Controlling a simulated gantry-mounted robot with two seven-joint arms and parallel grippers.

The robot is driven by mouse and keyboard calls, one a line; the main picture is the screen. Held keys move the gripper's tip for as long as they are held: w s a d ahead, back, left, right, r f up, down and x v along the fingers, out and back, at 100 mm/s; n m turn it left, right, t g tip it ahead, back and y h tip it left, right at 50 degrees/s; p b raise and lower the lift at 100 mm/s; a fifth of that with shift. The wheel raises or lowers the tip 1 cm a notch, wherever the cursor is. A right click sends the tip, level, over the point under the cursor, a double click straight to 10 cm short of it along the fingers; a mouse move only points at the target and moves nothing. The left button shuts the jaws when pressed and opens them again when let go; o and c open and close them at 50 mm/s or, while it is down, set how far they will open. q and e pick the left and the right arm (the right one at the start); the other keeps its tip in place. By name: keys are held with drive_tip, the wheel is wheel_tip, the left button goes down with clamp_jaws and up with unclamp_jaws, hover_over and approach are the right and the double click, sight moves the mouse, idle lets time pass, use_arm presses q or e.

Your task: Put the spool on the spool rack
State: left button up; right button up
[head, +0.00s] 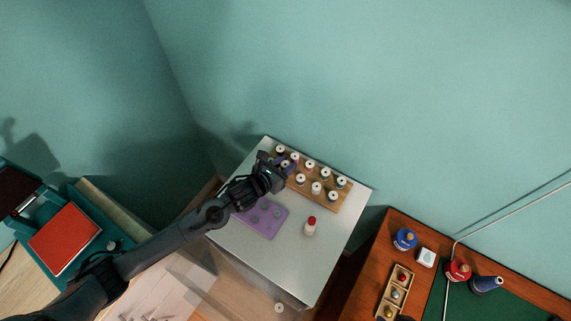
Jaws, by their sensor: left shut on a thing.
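The spool rack (341,204) is a wooden board at the back of the white-topped cabinet, with several white-topped spools standing on it in rows. My left gripper (284,171) is over the left end of the rack, shut on a small purple spool (291,166). The gripper hides much of this spool and part of the rack. I cannot tell whether the spool touches the rack. My right gripper is not in view.
A purple tray with round hollows (268,222) lies on the cabinet top (283,254). A red-capped white bottle (310,227) stands right of it. A wooden table (379,244) with blue and red containers is at right. The cabinet's front is clear.

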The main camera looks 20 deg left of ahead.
use_arm(q)
drive_tip(key=shift+f+b, duration=1.2)
drive_tip(key=shift+f, duration=0.25)
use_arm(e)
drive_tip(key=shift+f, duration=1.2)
use_arm(q)
drive_tip(key=o, duration=1.1)
drive_tip(key=shift+c, duration=0.2)
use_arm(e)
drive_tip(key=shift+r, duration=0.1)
